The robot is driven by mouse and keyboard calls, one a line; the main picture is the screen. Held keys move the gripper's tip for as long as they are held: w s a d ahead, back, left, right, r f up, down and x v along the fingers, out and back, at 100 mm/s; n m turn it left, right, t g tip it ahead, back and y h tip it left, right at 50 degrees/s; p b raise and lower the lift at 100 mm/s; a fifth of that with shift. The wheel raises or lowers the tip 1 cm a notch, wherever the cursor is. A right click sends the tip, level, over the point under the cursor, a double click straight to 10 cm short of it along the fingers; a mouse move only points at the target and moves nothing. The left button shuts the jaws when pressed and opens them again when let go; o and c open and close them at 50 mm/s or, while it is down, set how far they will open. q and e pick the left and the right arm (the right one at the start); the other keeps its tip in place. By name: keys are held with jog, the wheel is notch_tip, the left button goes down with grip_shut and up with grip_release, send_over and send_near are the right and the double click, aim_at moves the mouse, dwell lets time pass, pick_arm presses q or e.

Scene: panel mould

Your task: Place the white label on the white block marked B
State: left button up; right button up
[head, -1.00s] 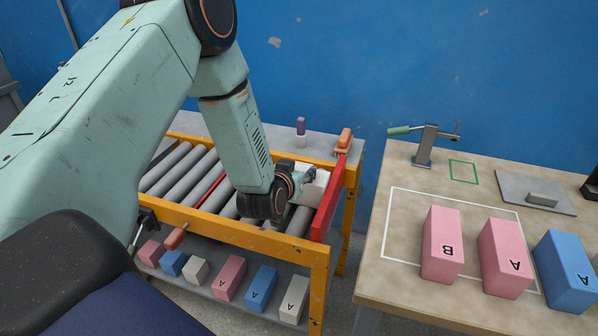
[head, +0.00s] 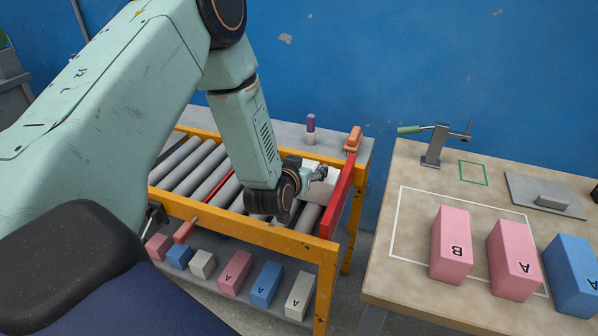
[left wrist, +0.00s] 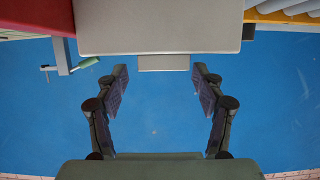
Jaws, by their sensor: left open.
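A white block (head: 327,190) lies on the rollers against the red stop; no letter on it can be read. My left gripper (head: 322,172) is open beside and partly over this block in the head view. In the left wrist view the open, empty fingers (left wrist: 160,84) stand apart below a large pale block face (left wrist: 160,28). A thinner pale piece (left wrist: 163,62) shows at that face's edge, between the fingers' line; I cannot tell whether it is a label. No white label can be made out for sure. My right gripper is not in view.
The roller conveyor has a yellow frame (head: 262,236) and red end stop (head: 338,196). Its lower shelf holds several blocks, including a white one marked A (head: 299,295).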

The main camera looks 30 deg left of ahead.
pick_arm(q)
jog(key=p+v, duration=0.1)
jog(key=v, duration=0.9)
jog(key=s+d+f+m+g+h, duration=0.1)
jog(key=s+d+f+g+h, duration=0.1)
jog(key=s+d+f+g, duration=0.4)
jog(key=s+d+f+m+g+h, duration=0.1)
jog(key=s+d+f, duration=0.1)
jog(key=s+f, duration=0.7)
jog(key=s+d+f+g, duration=0.1)
jog(key=s+f+g, duration=0.1)
jog(key=s, duration=0.5)
jog(key=s+d+f+g, duration=0.1)
jog(key=s+f+g, duration=0.2)
jog(key=s, duration=0.5)
jog(key=shift+d+g, duration=0.15)
jog(key=shift+g, duration=0.45)
jog(key=shift+f, duration=0.1)
notch_tip(320, 180, down, 5)
jog(key=b, duration=0.5)
jog(key=shift+w, duration=0.1)
